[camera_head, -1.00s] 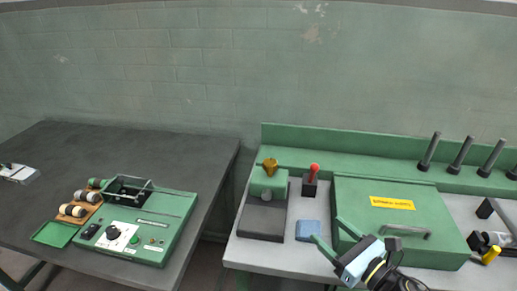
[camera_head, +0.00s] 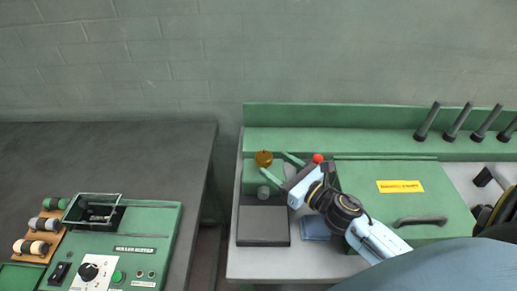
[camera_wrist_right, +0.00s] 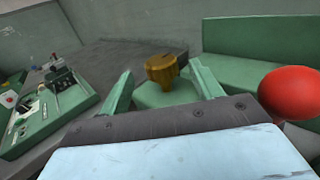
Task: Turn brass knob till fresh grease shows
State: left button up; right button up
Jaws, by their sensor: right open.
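The brass knob (camera_head: 264,158) sits on top of a small green block (camera_head: 250,180) at the left end of the right-hand bench. In the right wrist view the knob (camera_wrist_right: 161,68) shows ahead, between the two green fingers and apart from both. My right gripper (camera_head: 279,167) is open and empty, just right of the knob, with its fingers pointing at it. I see no grease on the knob or block. My left gripper is not in view.
A red ball-topped lever (camera_head: 318,158) stands close behind my right gripper; it looms at right in the wrist view (camera_wrist_right: 290,93). A dark plate (camera_head: 263,226) and a blue cloth-like pad (camera_head: 315,228) lie in front. A green lidded box (camera_head: 385,175) stands right.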

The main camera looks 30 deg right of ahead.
aim_at(259, 152)
jog(key=p+x, duration=0.1)
jog(key=x, duration=0.5)
jog(key=shift+w, duration=0.35)
jog(key=shift+w+a, duration=0.1)
jog(key=shift+w, duration=0.3)
jog(key=c, duration=1)
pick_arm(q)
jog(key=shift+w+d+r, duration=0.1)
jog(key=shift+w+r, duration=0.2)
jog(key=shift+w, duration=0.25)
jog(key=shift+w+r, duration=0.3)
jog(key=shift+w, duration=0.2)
pick_arm(e)
jog(key=shift+o, duration=0.2)
